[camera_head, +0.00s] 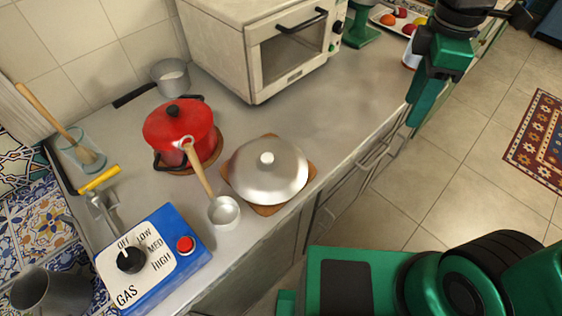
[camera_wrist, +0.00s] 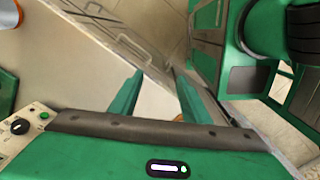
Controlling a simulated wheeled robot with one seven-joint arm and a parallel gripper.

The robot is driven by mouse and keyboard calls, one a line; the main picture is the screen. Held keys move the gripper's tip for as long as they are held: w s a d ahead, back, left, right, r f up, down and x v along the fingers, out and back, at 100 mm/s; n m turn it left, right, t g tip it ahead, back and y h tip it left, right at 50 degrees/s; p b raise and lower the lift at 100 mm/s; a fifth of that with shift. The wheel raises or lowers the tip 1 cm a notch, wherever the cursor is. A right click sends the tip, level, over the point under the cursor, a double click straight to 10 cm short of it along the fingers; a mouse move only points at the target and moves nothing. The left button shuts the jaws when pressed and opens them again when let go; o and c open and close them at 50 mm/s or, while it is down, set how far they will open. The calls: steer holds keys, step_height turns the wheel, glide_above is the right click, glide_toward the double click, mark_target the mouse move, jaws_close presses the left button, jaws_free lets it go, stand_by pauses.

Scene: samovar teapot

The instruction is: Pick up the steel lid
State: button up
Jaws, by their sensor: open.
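The steel lid (camera_head: 268,172) is a shiny round dome with a pale knob on top. It lies knob up on a wooden trivet (camera_head: 265,210) near the front edge of the counter. I cannot make out the lid in the wrist view. My gripper (camera_head: 417,112) hangs over the counter's front edge, well to the right of the lid and apart from it. In the wrist view its two green fingers (camera_wrist: 158,96) are spread with nothing between them.
A red pot (camera_head: 178,130) and a wooden-handled ladle (camera_head: 224,212) are left of the lid. A blue gas control box (camera_head: 160,260) stands front left. A toaster oven (camera_head: 260,50) stands behind. The counter (camera_head: 345,115) right of the lid is clear.

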steer(key=a+n, duration=1.1)
steer(key=a, duration=0.5)
steer(key=n, duration=1)
glide_above(267, 157)
steer(key=f, duration=0.3)
steer(key=shift+w+a+f, duration=0.2)
steer(key=shift+a, duration=0.2)
steer(key=f, duration=0.3)
steer(key=d+f, duration=0.1)
steer(key=f, duration=0.1)
steer(key=shift+s, duration=0.2)
steer(key=shift+a+f, duration=0.1)
steer(key=shift+f, duration=0.5)
jaws_close()
